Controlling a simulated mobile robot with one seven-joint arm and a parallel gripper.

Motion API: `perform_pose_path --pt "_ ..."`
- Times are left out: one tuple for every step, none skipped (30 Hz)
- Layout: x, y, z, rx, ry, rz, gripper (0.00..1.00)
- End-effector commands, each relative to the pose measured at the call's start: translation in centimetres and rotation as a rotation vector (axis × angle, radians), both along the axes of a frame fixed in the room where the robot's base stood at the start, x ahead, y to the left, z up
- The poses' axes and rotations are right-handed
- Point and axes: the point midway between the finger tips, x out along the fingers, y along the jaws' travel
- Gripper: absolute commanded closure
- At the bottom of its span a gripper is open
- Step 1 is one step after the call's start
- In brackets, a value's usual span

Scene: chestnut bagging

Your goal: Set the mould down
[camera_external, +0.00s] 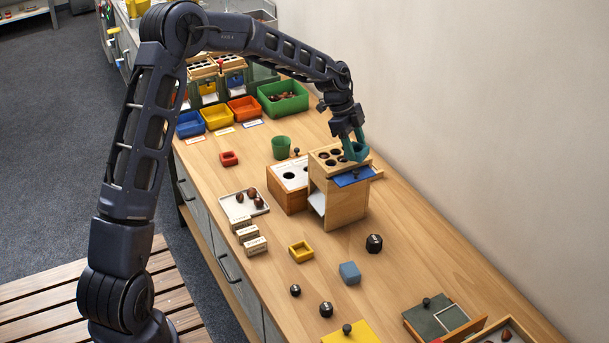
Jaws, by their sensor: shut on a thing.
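My gripper (354,146), with teal fingers, is over the top right of a wooden box (347,205) on the workbench. It is shut on a small blue-teal hollow piece (360,153), which looks like the mould. The fingers hide part of the mould. The box top has several dark round holes (325,155) left of the gripper. I cannot tell whether the mould touches the box top.
A lower box with round holes (288,198) stands left of it. The right rear bench strip is clear.

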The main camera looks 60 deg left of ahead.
Motion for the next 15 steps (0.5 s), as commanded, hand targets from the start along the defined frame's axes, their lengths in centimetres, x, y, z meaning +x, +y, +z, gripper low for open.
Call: perform_pose_path --pt "-0.3 -2.4 0.1 0.000 -0.001 -0.039 0.73" --pt "-0.5 -3.7 0.0 0.000 0.000 -0.061 0.73" --pt "-0.8 -5.4 0.0 0.001 0.001 -0.089 0.73" --pt "-1.1 -6.7 0.0 0.001 0.001 -0.112 0.73" --pt "-1.3 -8.0 0.0 0.000 0.000 -0.134 0.73" --pt "-1.8 -9.7 -0.1 0.001 0.001 -0.164 0.73" --pt "-2.1 -11.0 -0.1 0.000 0.001 -0.186 0.73" --pt "-2.5 -12.2 -0.2 0.000 0.002 -0.208 0.73" --pt "-3.1 -13.9 -0.2 0.000 0.000 -0.239 0.73" --pt "-3.5 -15.1 -0.2 0.001 -0.001 -0.261 0.73" --pt "-4.0 -16.3 -0.3 0.001 0.000 -0.283 0.73" --pt "-4.6 -18.0 -0.4 0.000 0.000 -0.315 0.73" --pt "-5.2 -19.1 -0.4 0.000 0.000 -0.338 0.73" --pt "-5.7 -20.1 -0.5 0.001 0.001 -0.357 0.73" --pt "-6.3 -21.5 -0.6 0.000 0.001 -0.385 0.73"
